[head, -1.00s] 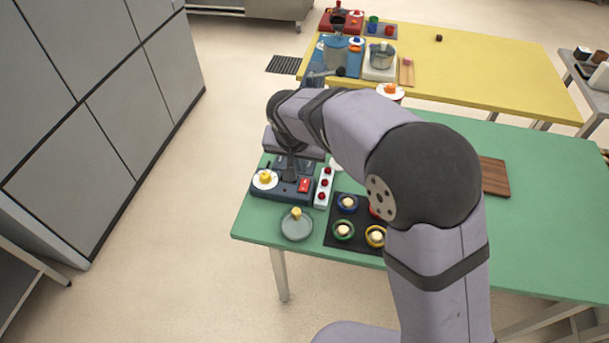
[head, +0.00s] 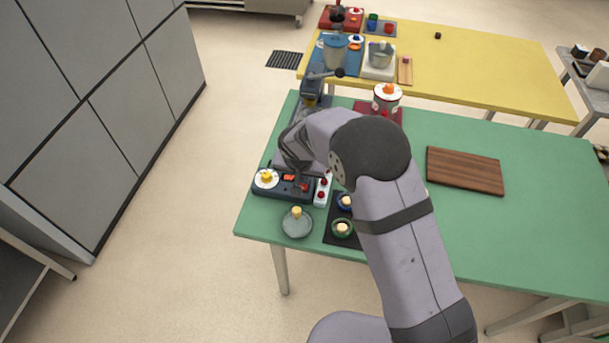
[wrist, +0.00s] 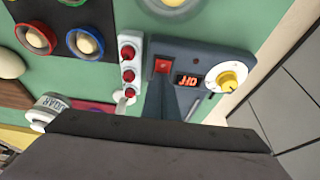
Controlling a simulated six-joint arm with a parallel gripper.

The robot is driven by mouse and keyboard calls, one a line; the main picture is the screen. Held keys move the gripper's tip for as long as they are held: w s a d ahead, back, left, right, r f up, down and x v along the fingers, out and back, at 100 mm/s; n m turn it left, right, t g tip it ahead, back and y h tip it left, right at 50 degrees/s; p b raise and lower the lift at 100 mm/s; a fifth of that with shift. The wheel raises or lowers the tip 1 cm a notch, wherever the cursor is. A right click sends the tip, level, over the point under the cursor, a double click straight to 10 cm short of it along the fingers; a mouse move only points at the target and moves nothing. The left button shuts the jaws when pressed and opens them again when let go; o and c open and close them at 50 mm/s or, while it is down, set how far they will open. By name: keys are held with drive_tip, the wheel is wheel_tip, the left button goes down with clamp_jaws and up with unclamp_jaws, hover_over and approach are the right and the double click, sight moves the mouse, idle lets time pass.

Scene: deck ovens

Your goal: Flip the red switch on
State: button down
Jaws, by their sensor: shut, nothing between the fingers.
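The red switch (wrist: 162,66) sits on a dark blue control box (wrist: 215,50), beside a lit red display (wrist: 188,80) that appears to read OFF, upside down in the wrist view. A white dial with a yellow knob (wrist: 228,82) is at the box's other end. In the head view the switch (head: 305,187) shows at the front right of the box (head: 270,193), with the display (head: 289,178) left of it.
A white strip with three red buttons (head: 322,192) stands right of the box. A grey lidded dish (head: 297,229) is in front, and a black mat with coloured rings (head: 336,238) is to the right.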

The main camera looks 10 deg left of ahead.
drive_tip(key=shift+w+f+b, duration=0.15)
drive_tip(key=shift+f+b, duration=0.2)
drive_tip(key=shift+b, duration=0.3)
drive_tip(key=shift+r, duration=0.25)
drive_tip(key=shift+f, duration=0.1)
drive_tip(key=shift+s, duration=0.2)
